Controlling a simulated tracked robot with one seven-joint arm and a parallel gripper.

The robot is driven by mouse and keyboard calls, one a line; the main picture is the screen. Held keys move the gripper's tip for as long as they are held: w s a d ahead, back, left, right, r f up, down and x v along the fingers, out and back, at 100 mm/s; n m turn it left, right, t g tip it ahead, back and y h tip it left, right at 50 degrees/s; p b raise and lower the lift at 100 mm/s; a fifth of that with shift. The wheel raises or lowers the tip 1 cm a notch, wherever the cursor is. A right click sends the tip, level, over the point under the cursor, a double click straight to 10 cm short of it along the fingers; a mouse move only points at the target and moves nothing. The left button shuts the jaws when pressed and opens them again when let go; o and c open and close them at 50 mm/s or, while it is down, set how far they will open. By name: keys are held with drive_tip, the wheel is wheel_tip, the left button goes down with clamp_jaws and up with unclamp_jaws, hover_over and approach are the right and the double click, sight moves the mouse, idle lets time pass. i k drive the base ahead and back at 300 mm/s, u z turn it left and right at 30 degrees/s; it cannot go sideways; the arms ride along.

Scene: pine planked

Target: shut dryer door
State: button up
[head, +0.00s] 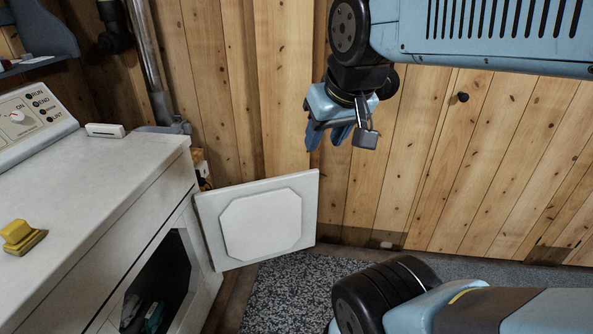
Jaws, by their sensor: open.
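The dryer (120,170) is a white machine at the left of the head view, with a dark opening (160,285) in its front. Its white door (212,222) stands open, swung out to the right, with a raised eight-sided panel on its inner face. Some dark and teal cloth (153,318) shows inside the opening. My gripper (329,139) is blue, open and empty. In the picture it is above the door's upper right corner, apart from it, with its fingers pointing down.
A yellow object (20,237) and a small white box (104,130) lie on the dryer top. A control panel (30,117) is at its back. A pine plank wall (420,170) stands behind. A grey speckled mat (290,290) covers the floor below the door.

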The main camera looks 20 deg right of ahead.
sight(243, 224)
drive_tip(key=u, duration=0.15)
drive_tip(key=i, duration=0.9)
drive_tip(key=z, duration=0.05)
